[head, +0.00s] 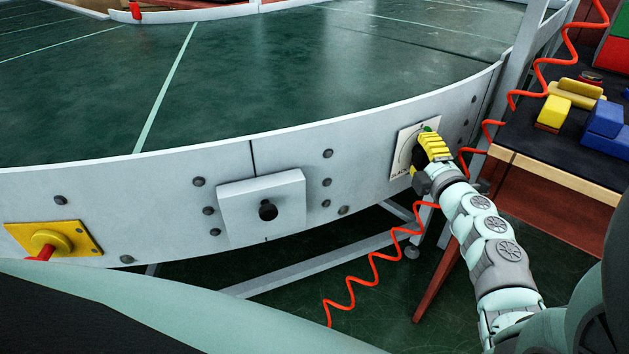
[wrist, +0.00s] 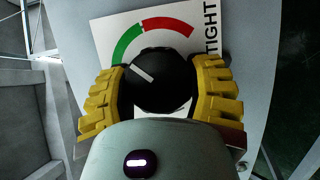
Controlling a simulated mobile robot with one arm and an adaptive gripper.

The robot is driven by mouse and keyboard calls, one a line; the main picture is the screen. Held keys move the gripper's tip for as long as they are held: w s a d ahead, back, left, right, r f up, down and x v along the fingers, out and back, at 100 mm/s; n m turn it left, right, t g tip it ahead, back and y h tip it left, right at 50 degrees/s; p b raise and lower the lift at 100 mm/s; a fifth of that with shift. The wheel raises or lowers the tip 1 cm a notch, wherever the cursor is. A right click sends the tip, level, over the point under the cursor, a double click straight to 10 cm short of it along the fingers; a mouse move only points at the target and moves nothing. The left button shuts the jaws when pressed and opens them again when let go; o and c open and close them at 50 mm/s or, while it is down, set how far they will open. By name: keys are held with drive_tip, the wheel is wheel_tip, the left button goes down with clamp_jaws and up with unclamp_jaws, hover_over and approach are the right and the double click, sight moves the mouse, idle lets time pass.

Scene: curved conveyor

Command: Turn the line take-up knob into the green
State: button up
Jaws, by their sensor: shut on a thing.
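The take-up knob (wrist: 158,84) is round and black with a white pointer line. It sits on a white dial plate (head: 405,148), fixed to the conveyor's side panel. In the wrist view, the plate (wrist: 105,35) carries a green arc (wrist: 125,43), a red arc (wrist: 168,24) and the word TIGHT (wrist: 211,27). The pointer aims up and left, toward the lower left part of the green arc. My gripper (wrist: 160,92) is shut on the knob, one yellow finger on each side. In the head view my gripper (head: 428,146) covers much of the dial.
The green conveyor belt (head: 300,75) curves above the side panel (head: 140,205). A grey box (head: 240,208) and a yellow plate with a red part (head: 55,240) are on the panel. A workbench (head: 560,150) with yellow and blue blocks and a coiled red hose (head: 375,265) are close to my arm.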

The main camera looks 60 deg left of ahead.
idle(0.4)
drive_tip(key=o, duration=1.2)
drive_tip(key=shift+d, duration=0.1)
drive_tip(key=v, duration=1.2)
drive_tip(key=shift+r, duration=0.1)
